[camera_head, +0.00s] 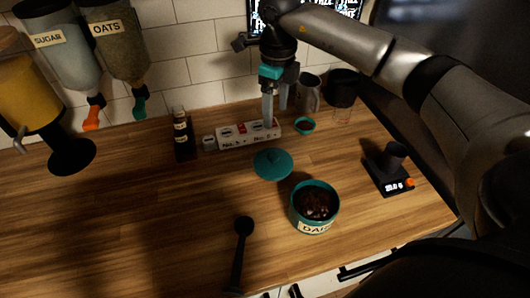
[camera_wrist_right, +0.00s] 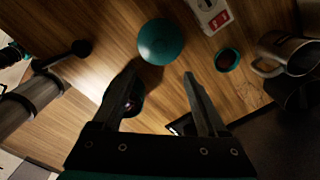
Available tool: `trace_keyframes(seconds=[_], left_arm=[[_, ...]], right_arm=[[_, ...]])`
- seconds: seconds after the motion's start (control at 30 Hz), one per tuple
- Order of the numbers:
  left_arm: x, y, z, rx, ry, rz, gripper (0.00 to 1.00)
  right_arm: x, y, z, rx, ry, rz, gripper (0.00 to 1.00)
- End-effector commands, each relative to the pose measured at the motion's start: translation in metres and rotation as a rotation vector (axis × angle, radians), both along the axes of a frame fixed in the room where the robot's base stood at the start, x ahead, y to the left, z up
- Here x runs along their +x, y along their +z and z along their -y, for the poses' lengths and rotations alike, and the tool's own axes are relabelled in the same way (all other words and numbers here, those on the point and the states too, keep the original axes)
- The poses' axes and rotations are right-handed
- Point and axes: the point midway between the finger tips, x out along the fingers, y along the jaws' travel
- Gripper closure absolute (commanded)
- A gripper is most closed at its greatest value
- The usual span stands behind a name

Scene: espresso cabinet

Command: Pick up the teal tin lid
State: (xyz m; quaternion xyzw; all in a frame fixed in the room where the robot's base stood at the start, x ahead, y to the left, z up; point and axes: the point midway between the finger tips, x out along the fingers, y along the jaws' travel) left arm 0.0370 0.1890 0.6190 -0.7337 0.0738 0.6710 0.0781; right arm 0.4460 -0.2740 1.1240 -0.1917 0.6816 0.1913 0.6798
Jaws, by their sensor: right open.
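In the wrist view the lid (camera_wrist_right: 161,41) is fully visible just beyond my fingertips. My right gripper (camera_head: 275,112) is open and empty, fingers pointing down, appearing behind the lid near the boxes in the head view.
White boxes (camera_head: 248,134) stand behind the lid, with a small teal cup (camera_head: 305,125) and metal pitcher (camera_head: 308,92) to their right. A black scoop (camera_head: 243,228) lies in front. A scale (camera_head: 388,172) is at right.

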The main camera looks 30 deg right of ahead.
Motion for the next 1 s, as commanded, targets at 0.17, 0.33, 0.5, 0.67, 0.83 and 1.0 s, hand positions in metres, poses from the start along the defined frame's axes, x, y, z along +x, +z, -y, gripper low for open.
trace_keyframes(seconds=[0.17,0.33,0.5,0.67,0.83,1.0], left_arm=[[-0.001,0.002,0.000,0.000,0.000,-0.002,0.12],[-0.001,0.003,0.000,0.000,0.000,-0.001,0.12],[0.000,0.004,0.000,0.000,0.000,-0.001,0.12],[0.000,0.004,0.000,0.000,0.000,-0.001,0.12],[0.000,0.007,0.000,0.000,0.000,-0.001,0.12],[0.000,0.007,0.000,-0.001,0.000,-0.001,0.12]], right_arm=[[-0.002,-0.032,-0.001,0.000,0.002,-0.007,0.24],[-0.001,-0.068,-0.001,0.001,0.000,-0.005,0.24],[0.000,-0.092,-0.001,0.002,0.001,-0.003,0.24],[0.000,-0.100,-0.001,0.001,0.001,-0.003,0.24],[0.003,-0.119,-0.001,0.003,0.000,-0.005,0.24],[0.006,-0.141,-0.001,0.002,0.000,-0.004,0.24]])
